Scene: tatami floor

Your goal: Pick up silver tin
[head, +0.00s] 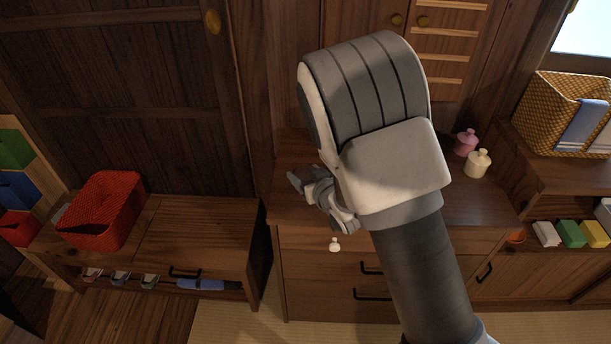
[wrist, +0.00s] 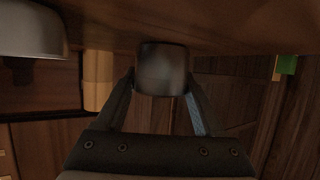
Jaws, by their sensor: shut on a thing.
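The silver tin (wrist: 162,62) shows in the wrist view as a dark grey, rounded cylinder between the two fingertips. My gripper (wrist: 161,82) is shut on it, with one finger on each side. Its far end meets the brown wood in the picture; I cannot tell whether it touches the wood or is lifted. In the head view my gripper (head: 322,196) is over the left part of the wooden dresser top (head: 292,205), partly hidden by my arm. I cannot make out the tin in the head view.
A pink pot (head: 465,142) and a cream pot (head: 477,164) stand right of my arm. A small white thing (head: 335,244) shows at the dresser's front. A red basket (head: 103,210) sits on the low bench at left, a wicker basket (head: 560,112) at right.

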